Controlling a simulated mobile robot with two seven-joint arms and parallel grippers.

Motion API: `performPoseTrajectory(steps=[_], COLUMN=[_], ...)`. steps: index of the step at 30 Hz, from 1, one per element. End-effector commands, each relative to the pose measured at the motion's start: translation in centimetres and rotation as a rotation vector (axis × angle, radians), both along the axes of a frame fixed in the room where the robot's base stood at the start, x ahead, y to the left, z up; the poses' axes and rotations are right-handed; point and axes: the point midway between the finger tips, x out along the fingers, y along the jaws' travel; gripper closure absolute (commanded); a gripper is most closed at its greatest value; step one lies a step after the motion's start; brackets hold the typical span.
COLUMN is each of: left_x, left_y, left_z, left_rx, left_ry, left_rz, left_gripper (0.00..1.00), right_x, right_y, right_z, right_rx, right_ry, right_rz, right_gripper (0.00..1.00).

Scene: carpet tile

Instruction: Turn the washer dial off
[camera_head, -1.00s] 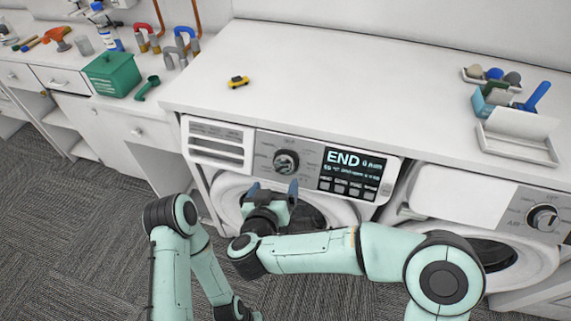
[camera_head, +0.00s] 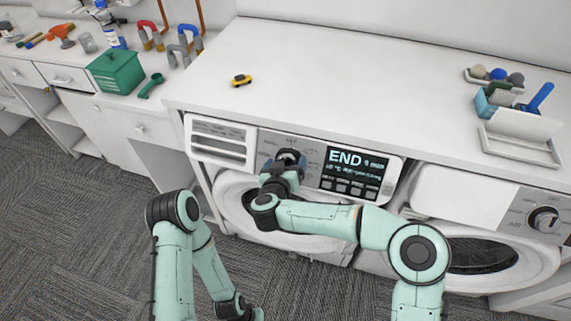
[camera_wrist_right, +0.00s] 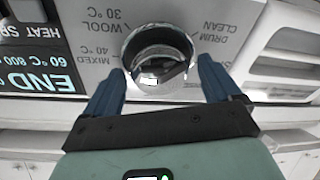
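The washer dial (camera_head: 290,155) is a round knob on the grey control panel of the left machine. In the right wrist view the dial (camera_wrist_right: 158,58) looks chrome and shiny, with printed labels such as WOOL and DRUM CLEAN around it. My right gripper (camera_head: 284,166) is at the dial in the head view and partly covers it. In the right wrist view its blue fingers (camera_wrist_right: 162,84) are spread, one on each side of the dial, with gaps showing. The washer's display (camera_head: 354,165) reads END.
A second machine with its own dial (camera_head: 545,219) stands to the right. The white worktop (camera_head: 360,90) above is mostly clear, with a small yellow toy car (camera_head: 241,80).

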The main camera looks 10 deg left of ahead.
Motion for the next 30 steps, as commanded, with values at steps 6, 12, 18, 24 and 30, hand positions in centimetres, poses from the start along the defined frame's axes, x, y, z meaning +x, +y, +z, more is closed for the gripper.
performPoseTrajectory(steps=[6, 12, 18, 24, 30], left_x=[0.00, 0.02, 0.07, 0.08, -0.21], left_y=[0.00, 0.00, 0.00, 0.00, 0.00], left_z=[0.00, 0.03, 0.17, 0.19, -0.57], left_rx=[0.000, 0.000, 0.000, 0.000, 0.000], left_ry=[0.000, 0.000, -0.001, -0.001, 0.002], left_rz=[0.000, 0.000, 0.000, 0.000, 0.000], left_gripper=[1.00, 1.00, 1.00, 1.00, 1.00], right_x=[-0.02, -0.02, -0.03, -0.04, -0.09], right_y=[-0.01, -0.03, 0.01, 0.00, -0.03], right_z=[0.00, 0.04, 0.13, 0.14, -0.07], right_rx=[0.000, 0.007, 0.062, 0.184, 0.349], right_ry=[0.000, -0.001, -0.005, -0.011, -0.015], right_rz=[0.000, -0.004, -0.032, -0.094, -0.178], right_gripper=[0.66, 0.66, 0.66, 0.66, 0.66])
